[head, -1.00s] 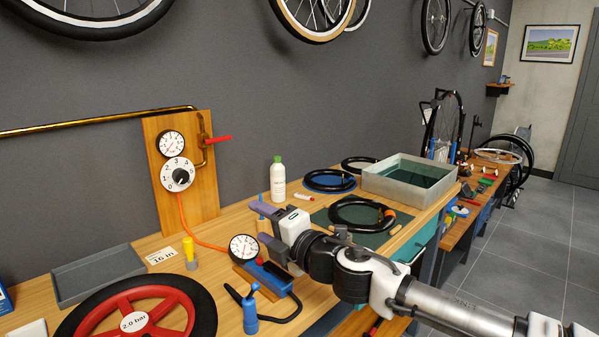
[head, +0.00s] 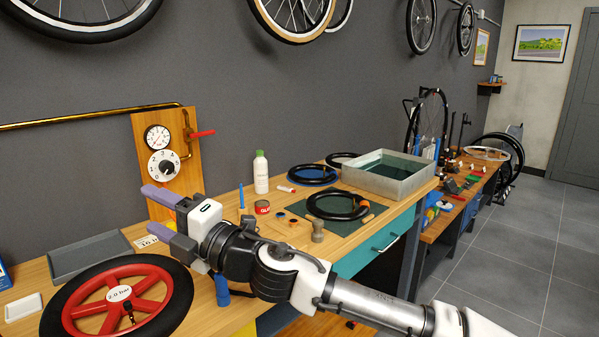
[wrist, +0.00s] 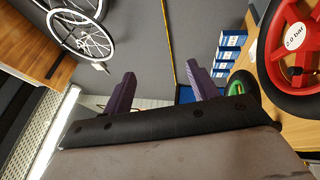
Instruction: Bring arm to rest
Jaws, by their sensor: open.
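My gripper (head: 166,219) is open and empty in the head view, with its purple fingers pointing left above the wooden workbench. It hangs in front of the wooden gauge board (head: 196,183) and hides part of it. In the wrist view the two purple fingers of my gripper (wrist: 162,90) stand wide apart with nothing between them. My arm reaches in from the lower right of the head view, over the bench's front side.
A red-spoked wheel (head: 85,302) lies at the bench's left, beside a grey tray (head: 88,256). A white bottle (head: 261,173), black tubes (head: 337,205) and a metal water tank (head: 390,175) stand further right. Wheels hang on the wall. Open floor (head: 510,250) lies at the right.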

